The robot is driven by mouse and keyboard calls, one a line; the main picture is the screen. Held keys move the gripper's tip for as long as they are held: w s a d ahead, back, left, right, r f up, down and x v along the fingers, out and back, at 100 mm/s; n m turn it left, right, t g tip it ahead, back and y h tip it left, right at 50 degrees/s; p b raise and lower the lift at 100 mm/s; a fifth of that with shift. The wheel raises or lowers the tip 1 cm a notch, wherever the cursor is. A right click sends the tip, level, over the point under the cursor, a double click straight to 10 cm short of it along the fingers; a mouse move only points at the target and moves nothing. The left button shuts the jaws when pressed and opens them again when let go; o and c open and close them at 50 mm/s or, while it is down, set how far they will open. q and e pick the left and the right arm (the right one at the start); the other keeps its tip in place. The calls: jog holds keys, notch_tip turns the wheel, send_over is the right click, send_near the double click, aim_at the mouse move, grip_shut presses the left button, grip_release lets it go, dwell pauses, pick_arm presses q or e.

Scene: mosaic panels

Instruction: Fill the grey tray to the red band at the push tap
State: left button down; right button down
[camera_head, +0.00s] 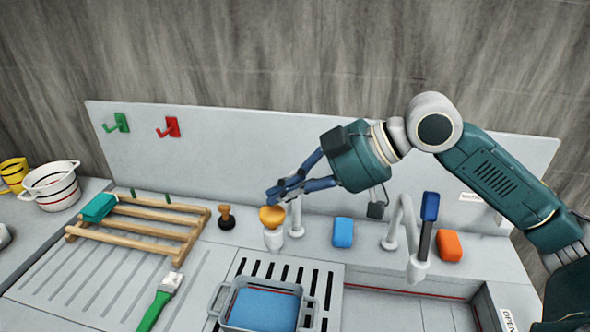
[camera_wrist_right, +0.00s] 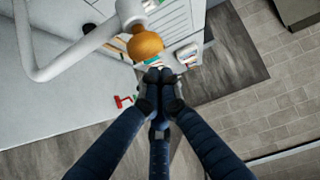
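The grey tray (camera_head: 223,310) stands on a slotted drain grate, with flat blue water (camera_head: 262,309) inside. A thin reddish line seems to run along its inner back wall near the water's edge; the exact level is hard to tell. The white push tap with an orange knob (camera_head: 272,216) stands behind the tray; the knob also shows in the wrist view (camera_wrist_right: 145,43). My right gripper (camera_head: 272,195) is just above and behind the knob, its fingertips (camera_wrist_right: 158,75) together and empty. Contact with the knob cannot be told. My left gripper is out of view.
A white tap with a blue lever (camera_head: 429,207) stands to the right, between a blue sponge (camera_head: 343,232) and an orange sponge (camera_head: 449,246). A wooden stamp (camera_head: 226,217), wooden rack (camera_head: 140,229) and green brush (camera_head: 160,300) are left. Hooks hang behind.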

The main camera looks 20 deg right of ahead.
jog(key=shift+f, duration=0.7)
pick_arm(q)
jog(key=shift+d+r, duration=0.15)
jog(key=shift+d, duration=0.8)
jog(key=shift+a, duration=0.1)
